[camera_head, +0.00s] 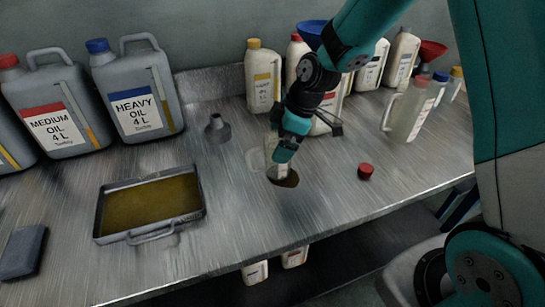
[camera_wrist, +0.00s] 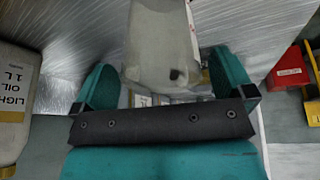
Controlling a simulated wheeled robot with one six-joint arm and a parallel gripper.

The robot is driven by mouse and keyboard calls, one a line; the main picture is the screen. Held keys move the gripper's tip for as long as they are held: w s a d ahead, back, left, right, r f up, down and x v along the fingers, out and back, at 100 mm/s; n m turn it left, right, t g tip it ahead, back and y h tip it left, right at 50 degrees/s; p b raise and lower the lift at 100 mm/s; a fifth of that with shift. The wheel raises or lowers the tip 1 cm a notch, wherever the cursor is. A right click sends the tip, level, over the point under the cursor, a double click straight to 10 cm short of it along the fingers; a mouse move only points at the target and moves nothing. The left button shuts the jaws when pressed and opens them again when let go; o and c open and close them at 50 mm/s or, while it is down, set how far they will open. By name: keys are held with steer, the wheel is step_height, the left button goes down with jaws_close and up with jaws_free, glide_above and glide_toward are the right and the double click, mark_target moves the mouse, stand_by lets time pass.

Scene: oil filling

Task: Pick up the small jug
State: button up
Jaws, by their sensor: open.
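The small jug (camera_head: 270,150) is pale and translucent, with a loop handle on its left side in the head view. It stands on the metal bench beside a dark round opening (camera_head: 286,179). My gripper (camera_head: 285,152) is right at the jug and hides part of it. In the wrist view, a pale container (camera_wrist: 160,40), apparently this jug, lies between the two teal fingers of my gripper (camera_wrist: 165,82). The fingers are spread wide; I cannot tell whether either touches it.
A metal tray of oil (camera_head: 205,205) and a grey funnel (camera_head: 217,128) are to the left. A red cap (camera_head: 366,171) lies to the right. Large grey oil cans (camera_head: 140,95) and several bottles (camera_head: 263,75) line the back. A larger clear jug (camera_head: 408,112) stands at right.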

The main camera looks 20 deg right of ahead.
steer(key=shift+x, duration=1)
steer(key=shift+c, duration=0.2)
steer(key=c, duration=0.8)
